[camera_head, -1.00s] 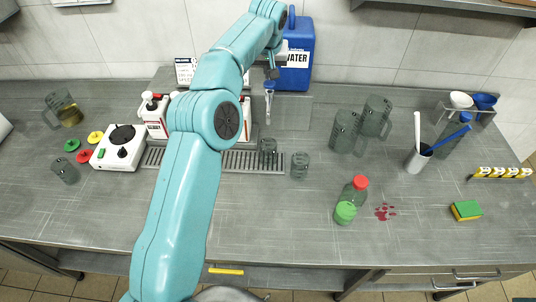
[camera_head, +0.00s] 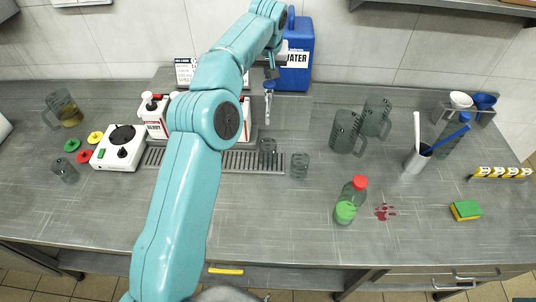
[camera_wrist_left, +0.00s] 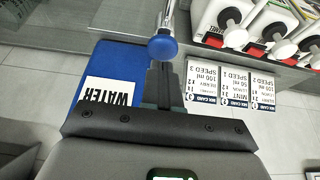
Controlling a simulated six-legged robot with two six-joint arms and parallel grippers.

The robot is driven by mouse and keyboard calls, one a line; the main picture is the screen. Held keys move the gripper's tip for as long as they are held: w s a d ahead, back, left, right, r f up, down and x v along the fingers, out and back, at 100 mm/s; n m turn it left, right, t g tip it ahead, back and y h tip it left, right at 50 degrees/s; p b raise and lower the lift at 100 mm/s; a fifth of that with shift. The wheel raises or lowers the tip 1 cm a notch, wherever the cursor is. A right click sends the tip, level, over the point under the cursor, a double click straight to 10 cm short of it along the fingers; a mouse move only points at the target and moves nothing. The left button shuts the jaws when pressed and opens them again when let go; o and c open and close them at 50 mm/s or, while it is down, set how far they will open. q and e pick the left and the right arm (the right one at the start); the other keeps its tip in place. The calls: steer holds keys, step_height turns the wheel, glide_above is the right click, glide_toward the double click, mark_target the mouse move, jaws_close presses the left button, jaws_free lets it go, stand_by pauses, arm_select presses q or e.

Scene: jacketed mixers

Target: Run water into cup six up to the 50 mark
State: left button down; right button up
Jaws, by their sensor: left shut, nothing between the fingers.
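The blue water jug (camera_head: 296,58) stands against the back wall and also shows in the left wrist view (camera_wrist_left: 118,65). A metal tap (camera_head: 269,98) with a blue knob (camera_wrist_left: 162,46) hangs over the drain grate (camera_head: 225,160). A small clear cup (camera_head: 267,151) stands on the grate near the tap; another clear cup (camera_head: 300,165) stands just right of the grate. I cannot read their numbers or see water in them. My left gripper (camera_head: 272,73) is shut and empty at the tap's top, its dark fingers (camera_wrist_left: 163,88) close to the knob; contact is unclear.
Right are two clear jugs (camera_head: 345,130), a red-capped green bottle (camera_head: 350,200), a red spill and a sponge (camera_head: 466,210). The front middle is clear.

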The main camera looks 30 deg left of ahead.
arm_select(q)
steer(key=shift+f, duration=0.15)
steer(key=shift+f+b, duration=0.9)
steer(key=shift+f, duration=0.15)
stand_by(0.9)
